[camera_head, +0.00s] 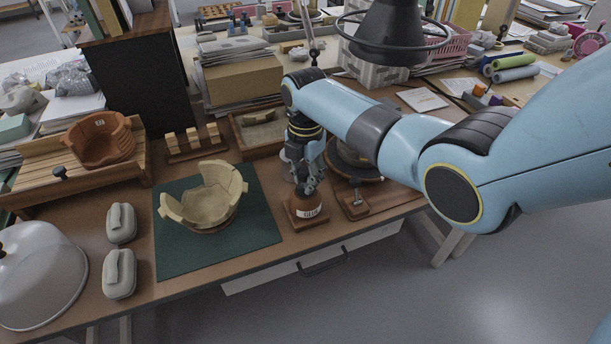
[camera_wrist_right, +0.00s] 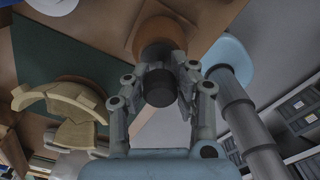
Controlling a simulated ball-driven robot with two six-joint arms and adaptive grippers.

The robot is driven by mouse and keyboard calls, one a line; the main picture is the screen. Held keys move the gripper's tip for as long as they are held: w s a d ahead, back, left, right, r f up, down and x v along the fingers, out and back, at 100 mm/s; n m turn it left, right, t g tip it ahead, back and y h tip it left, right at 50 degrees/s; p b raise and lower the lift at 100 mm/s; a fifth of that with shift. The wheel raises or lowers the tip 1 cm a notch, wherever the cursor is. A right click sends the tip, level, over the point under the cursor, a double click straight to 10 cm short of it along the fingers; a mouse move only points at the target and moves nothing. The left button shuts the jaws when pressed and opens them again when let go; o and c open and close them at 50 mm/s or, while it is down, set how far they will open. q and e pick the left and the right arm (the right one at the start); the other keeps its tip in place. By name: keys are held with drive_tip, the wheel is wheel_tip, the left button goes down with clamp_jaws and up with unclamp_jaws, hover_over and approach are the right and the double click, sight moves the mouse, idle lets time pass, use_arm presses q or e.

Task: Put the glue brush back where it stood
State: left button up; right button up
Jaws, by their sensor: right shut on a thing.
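My right gripper (camera_head: 307,183) points down over the glue pot (camera_head: 307,207), a dark brown jar with a white label near the table's front edge. The right wrist view shows its fingers (camera_wrist_right: 160,90) shut around the dark round end of the glue brush (camera_wrist_right: 158,84). The brown pot (camera_wrist_right: 155,38) lies just beyond that end in the same view. The bristles are hidden, and I cannot tell how far the brush sits in the pot. My left gripper is not in view.
A green mat (camera_head: 180,254) with a part-built cream bowl (camera_head: 206,196) lies left of the pot. A small wooden stand with a metal post (camera_head: 354,203) is close on the right. Two grey-green blocks (camera_head: 121,250) and a pale dome (camera_head: 38,270) are farther left.

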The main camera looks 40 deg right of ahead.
drive_tip(key=shift+f, duration=0.3)
idle(0.4)
drive_tip(key=o, duration=0.9)
drive_tip(key=shift+o, duration=0.2)
drive_tip(key=shift+r, duration=0.1)
wheel_tip(320, 180, up, 12)
drive_tip(key=shift+f, duration=0.1)
